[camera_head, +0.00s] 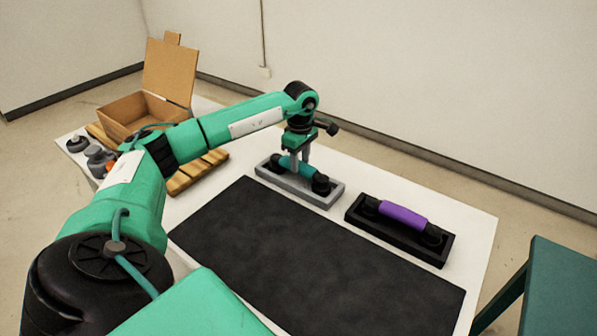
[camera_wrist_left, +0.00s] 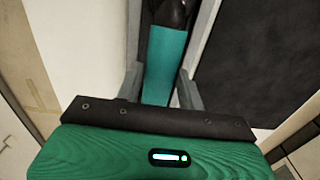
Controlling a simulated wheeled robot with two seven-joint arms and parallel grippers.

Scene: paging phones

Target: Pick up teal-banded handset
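The teal-banded handset (camera_head: 288,166) lies in a grey cradle (camera_head: 325,200) near the far edge of the table, its dark ends resting in the cradle. My left gripper (camera_head: 300,169) points down over its middle. In the left wrist view, the teal band (camera_wrist_left: 165,60) runs between the two fingers of my left gripper (camera_wrist_left: 160,80). The fingers look open, one on each side, with a narrow gap showing on the right. Whether the left finger touches the band is unclear. My right gripper is not in view.
A purple-banded handset (camera_head: 403,213) lies in a black cradle (camera_head: 399,235) to the right. A dark mat (camera_head: 310,260) covers the front of the table. An open cardboard box (camera_head: 125,115) and a slatted wooden rack (camera_head: 197,172) stand at the left.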

